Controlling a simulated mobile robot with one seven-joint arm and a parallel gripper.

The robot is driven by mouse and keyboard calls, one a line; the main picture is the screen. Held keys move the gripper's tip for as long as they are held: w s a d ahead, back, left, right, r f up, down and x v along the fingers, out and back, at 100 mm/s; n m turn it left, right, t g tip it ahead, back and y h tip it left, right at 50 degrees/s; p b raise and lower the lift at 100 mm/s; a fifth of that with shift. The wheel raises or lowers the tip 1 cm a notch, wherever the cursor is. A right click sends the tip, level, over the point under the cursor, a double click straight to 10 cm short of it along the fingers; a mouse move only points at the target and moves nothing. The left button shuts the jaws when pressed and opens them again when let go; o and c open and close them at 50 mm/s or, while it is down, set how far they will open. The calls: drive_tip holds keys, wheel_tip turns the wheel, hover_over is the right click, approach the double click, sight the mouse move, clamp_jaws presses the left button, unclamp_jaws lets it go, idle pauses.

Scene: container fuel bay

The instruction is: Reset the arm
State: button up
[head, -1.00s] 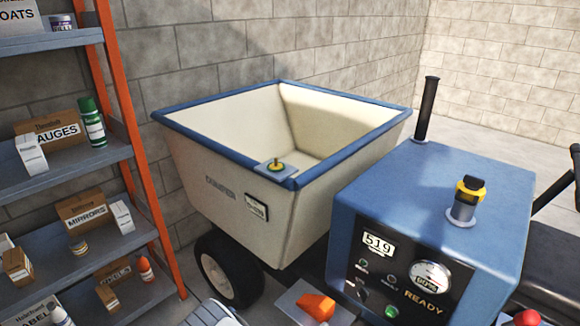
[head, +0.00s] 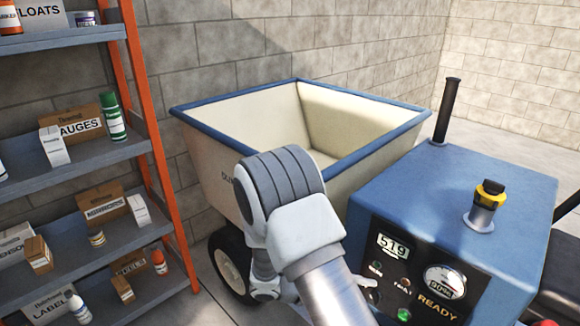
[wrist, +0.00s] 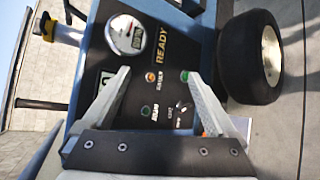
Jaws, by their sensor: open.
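My gripper (wrist: 157,72) is open in the wrist view, with its two pale fingers apart and nothing between them. It faces the control panel (wrist: 162,60) of the blue machine, with the gauge, the READY label and small lamps beyond the fingers. I cannot tell that it touches anything. In the head view my arm (head: 300,215) rises from the bottom, bends in front of the cream hopper and comes down beside the panel. The arm hides most of the gripper there.
The blue machine (head: 450,200) with a yellow-and-black cap (head: 488,192) stands right. The cream hopper (head: 215,170) with a blue rim is behind my arm. A stocked shelf rack (head: 120,150) is left. A black tyre (wrist: 248,60) shows in the wrist view.

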drive_tip(key=s+a+r+m+t+y, duration=0.1)
drive_tip(key=s+r+m+t+y, duration=0.1)
drive_tip(key=s+r+y, duration=0.55)
drive_tip(key=s+r+m+t+y, duration=0.15)
drive_tip(key=s+r, duration=0.25)
drive_tip(key=r, duration=0.6)
drive_tip(key=s+a+r+m+t+y, duration=0.1)
drive_tip(key=s+r+m+y, duration=0.1)
drive_tip(key=s+r+y, duration=0.5)
wheel_tip(320, 180, up, 16)
drive_tip(key=w+h+p, duration=0.2)
drive_tip(key=p, duration=1.1)
drive_tip(key=shift+f+p, duration=0.25)
drive_tip(key=shift+p, duration=0.15)
drive_tip(key=shift+d, duration=0.1)
